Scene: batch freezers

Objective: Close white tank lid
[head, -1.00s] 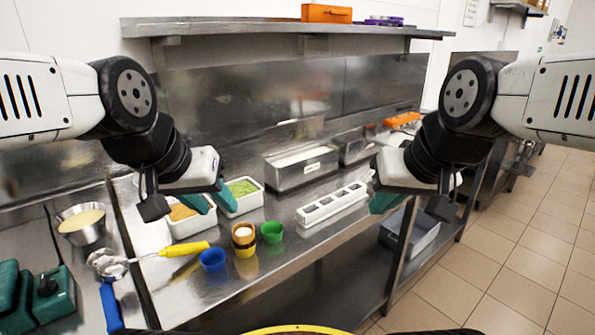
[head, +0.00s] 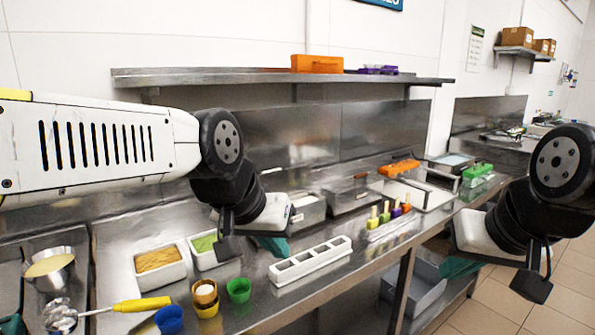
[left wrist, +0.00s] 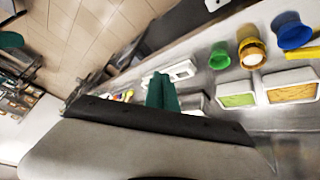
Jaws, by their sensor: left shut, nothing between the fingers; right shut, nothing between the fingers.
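Metal tanks stand in a row along the back of the steel counter. The left one (head: 309,212) is partly hidden by my left gripper; whether its lid is open cannot be told. Beside it is a tank (head: 350,197) with a dark handle on top. Further right, a pale-topped tank (head: 428,194) has an orange item behind it. My left gripper (head: 276,246), with teal fingers, is shut and empty in front of the left tank. It also shows in the left wrist view (left wrist: 162,92). My right gripper (head: 460,268) is shut and empty, off the counter's front edge at right.
A white slotted holder (head: 310,262) lies in front of the tanks. Orange (head: 158,258) and green (head: 204,243) food tubs, coloured cups (head: 238,290) and a yellow-handled scoop (head: 142,304) are at left. Small coloured bottles (head: 385,215) stand at right. A shelf (head: 280,77) hangs above.

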